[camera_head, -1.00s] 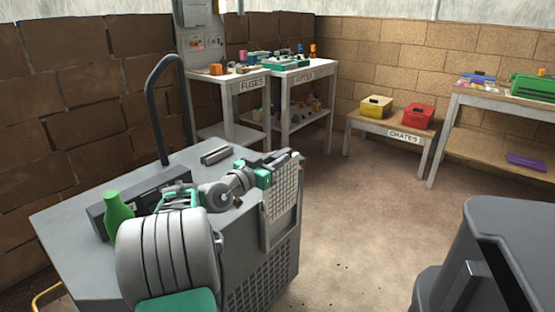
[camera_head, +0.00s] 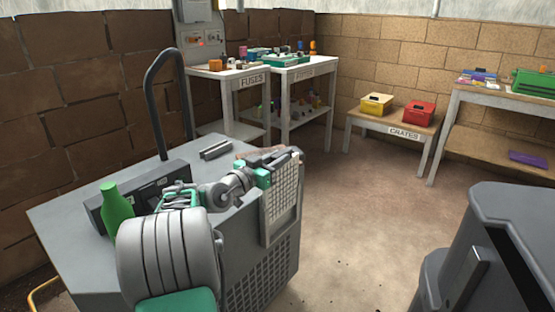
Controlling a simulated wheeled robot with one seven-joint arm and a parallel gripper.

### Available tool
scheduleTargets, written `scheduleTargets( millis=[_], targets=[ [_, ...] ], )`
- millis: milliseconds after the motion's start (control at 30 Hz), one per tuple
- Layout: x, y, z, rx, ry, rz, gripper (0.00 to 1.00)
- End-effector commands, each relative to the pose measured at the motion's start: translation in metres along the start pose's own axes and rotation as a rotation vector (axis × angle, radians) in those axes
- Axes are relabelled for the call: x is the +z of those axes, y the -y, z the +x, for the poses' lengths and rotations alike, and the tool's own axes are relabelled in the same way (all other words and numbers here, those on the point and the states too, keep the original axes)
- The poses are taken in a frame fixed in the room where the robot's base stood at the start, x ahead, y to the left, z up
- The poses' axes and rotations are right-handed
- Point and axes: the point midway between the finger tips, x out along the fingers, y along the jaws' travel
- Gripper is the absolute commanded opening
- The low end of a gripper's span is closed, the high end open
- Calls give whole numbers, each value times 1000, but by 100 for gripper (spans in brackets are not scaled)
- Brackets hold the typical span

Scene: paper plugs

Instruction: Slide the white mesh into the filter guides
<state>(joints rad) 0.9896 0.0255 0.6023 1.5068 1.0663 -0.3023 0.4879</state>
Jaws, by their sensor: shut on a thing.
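The white mesh (camera_head: 281,207) is a flat upright panel with a grid face, at the right side of the grey machine. My gripper (camera_head: 268,170) has green and dark parts and is shut on the mesh near its top edge. The mesh stands upright in front of the machine's side. The filter guides (camera_head: 266,226) appear as a pale frame along the mesh's lower and left edges. I cannot tell how far the mesh sits inside them. My arm hides part of the machine top.
The grey machine (camera_head: 70,222) has a dark handle (camera_head: 150,95), a green bottle (camera_head: 116,208) and a small grey bar (camera_head: 216,150) on top. Tables labelled FUSES (camera_head: 252,81) and CRATES (camera_head: 404,133) stand behind. A grey bin (camera_head: 515,225) is at right. Floor between is open.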

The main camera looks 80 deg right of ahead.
Motion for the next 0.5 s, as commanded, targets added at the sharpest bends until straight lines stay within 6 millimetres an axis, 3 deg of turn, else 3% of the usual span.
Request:
scheduleTargets(
  millis=[500],
  targets=[
    [12,0,0,0,-1,1,0]
  ],
)
